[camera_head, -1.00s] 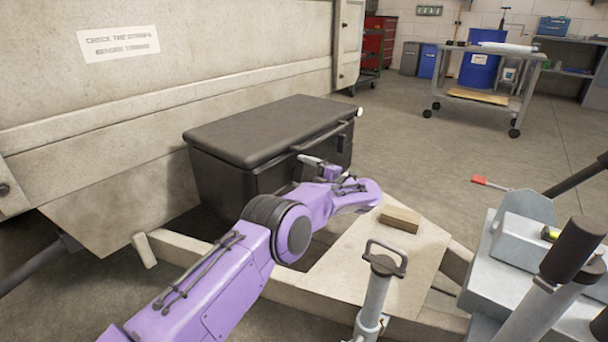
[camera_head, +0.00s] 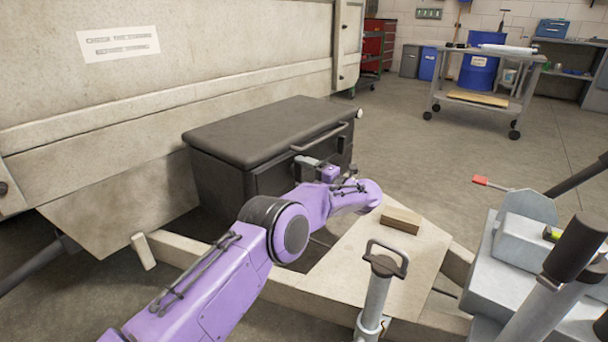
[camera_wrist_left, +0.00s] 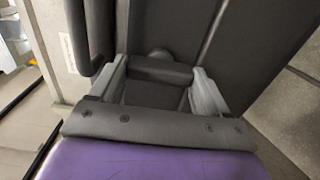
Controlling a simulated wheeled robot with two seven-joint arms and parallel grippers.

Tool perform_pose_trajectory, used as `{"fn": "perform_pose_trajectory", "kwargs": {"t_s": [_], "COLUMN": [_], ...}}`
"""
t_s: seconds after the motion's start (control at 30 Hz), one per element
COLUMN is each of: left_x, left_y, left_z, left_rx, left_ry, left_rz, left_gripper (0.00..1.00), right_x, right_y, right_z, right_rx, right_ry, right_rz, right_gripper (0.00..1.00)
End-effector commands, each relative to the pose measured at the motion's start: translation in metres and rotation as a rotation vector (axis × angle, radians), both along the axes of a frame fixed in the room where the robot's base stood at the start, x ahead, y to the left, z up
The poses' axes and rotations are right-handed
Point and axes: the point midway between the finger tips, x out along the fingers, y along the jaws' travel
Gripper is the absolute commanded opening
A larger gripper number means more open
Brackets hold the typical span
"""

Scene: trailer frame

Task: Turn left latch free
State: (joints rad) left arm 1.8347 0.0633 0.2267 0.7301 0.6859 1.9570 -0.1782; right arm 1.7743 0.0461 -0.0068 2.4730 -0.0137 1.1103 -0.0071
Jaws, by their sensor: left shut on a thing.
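The dark toolbox (camera_head: 255,135) stands against the trailer body, its lid closed. My left gripper (camera_head: 308,163) is at its front face, just below the bar handle (camera_head: 318,138). In the left wrist view, the left gripper's two grey fingers (camera_wrist_left: 160,85) lie either side of a dark latch (camera_wrist_left: 160,70) and are shut on it. A round boss shows just beyond the latch. The handle (camera_wrist_left: 88,40) runs close beside the left finger. In the head view my wrist and fingers hide the latch. My right gripper is not in view.
A wooden block (camera_head: 401,220) lies on the frame's pale plate (camera_head: 350,262). A jack post with a loop handle (camera_head: 380,268) stands in front, near my left forearm. Grey hitch parts (camera_head: 520,250) fill the right. The floor beyond the toolbox is clear up to the cart (camera_head: 485,98).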

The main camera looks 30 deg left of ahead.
Motion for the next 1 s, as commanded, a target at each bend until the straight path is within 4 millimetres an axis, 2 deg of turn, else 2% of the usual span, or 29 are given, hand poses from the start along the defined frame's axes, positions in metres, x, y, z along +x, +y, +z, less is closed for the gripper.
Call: {"fn": "perform_pose_trajectory", "kwargs": {"t_s": [0.1, 0.13, 0.17, 0.2, 0.47, 0.57, 0.8, 1.0], "left_x": [0.0, 0.0, 0.0, 0.0, 0.0, 0.0, -0.005, -0.008], "left_y": [0.001, 0.001, 0.001, 0.001, -0.005, -0.021, -0.079, -0.102], "left_z": [0.002, 0.002, 0.001, 0.001, 0.002, 0.004, 0.003, 0.001], "left_rx": [0.002, 0.002, 0.002, 0.001, 0.001, 0.001, 0.002, 0.002], "left_ry": [-0.004, -0.004, -0.004, -0.003, -0.001, 0.0, -0.001, -0.003], "left_rz": [0.0, 0.0, 0.0, 0.0, -0.002, -0.004, -0.004, 0.0], "left_gripper": [0.46, 0.86, 0.96, 1.0, 1.0, 1.0, 1.0, 1.0], "right_x": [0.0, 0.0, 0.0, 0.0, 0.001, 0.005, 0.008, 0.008], "right_y": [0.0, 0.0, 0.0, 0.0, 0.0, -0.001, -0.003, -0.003], "right_z": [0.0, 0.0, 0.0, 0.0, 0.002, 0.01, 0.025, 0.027], "right_rx": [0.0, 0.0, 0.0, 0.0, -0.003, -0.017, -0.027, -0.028], "right_ry": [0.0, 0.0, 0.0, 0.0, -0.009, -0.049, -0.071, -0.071], "right_rz": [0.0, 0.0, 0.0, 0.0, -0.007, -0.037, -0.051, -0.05], "right_gripper": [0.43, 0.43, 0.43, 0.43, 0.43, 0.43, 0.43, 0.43]}}
